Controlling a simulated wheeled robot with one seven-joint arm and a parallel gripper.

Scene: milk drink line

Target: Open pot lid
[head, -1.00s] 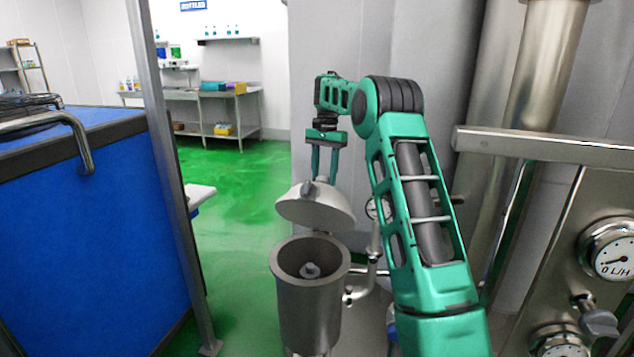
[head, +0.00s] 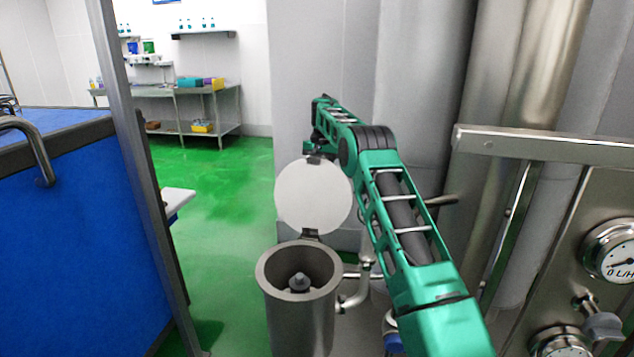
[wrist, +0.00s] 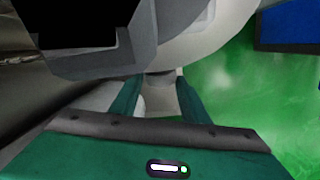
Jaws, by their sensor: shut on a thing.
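The steel pot (head: 300,325) stands low in the middle of the head view, with its mouth uncovered and a grey knob-like part (head: 299,282) inside. Its round white lid (head: 313,197) stands nearly upright on a hinge (head: 311,236) at the far rim, with its flat underside towards the camera. In the wrist view the lid's edge (wrist: 205,38) curves across the top. My gripper (wrist: 158,84) is shut on the lid's grey handle (wrist: 160,80), between its two green fingers. In the head view the lid hides the fingers and the handle.
A pipe (head: 355,298) with fittings runs close to the pot's right side. A steel panel with gauges (head: 610,250) stands at the right. A metal post (head: 140,170) and a blue tank (head: 75,240) are at the left. Green floor (head: 225,230) lies open between.

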